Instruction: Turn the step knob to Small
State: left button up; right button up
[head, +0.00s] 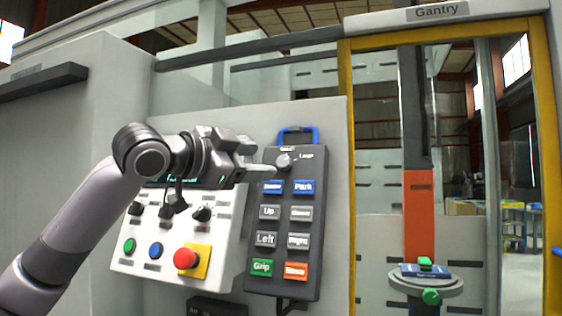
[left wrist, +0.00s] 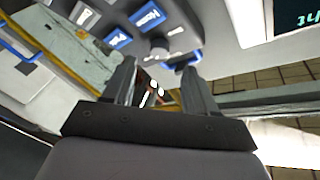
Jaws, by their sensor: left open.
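The step knob (head: 284,161) is a small grey round dial at the top of the dark grey hand pendant (head: 286,226). A label at its right seems to read Large; the label above it is too small to read. Which way the knob points is unclear. My left gripper (head: 259,160) is open and empty, its fingertips just left of the knob in the head view. In the left wrist view the knob (left wrist: 158,46) shows just beyond the two spread fingers (left wrist: 159,68); contact cannot be told. My right gripper is not in view.
Blue, grey, green and orange buttons fill the pendant below the knob. A white control panel (head: 190,229) with a red stop button (head: 186,258) stands left of it, behind my arm. A yellow-framed gantry opening (head: 349,190) is at the right.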

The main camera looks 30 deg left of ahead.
aim_at(281, 163)
pick_arm(q)
jog(key=shift+w+d+p, duration=0.2)
jog(key=shift+w+p, duration=0.15)
jog(key=shift+w, duration=1)
jog(key=shift+w+d+p, duration=0.2)
jog(key=shift+w+p, duration=0.15)
jog(key=shift+w, duration=1)
jog(key=c, duration=1.1)
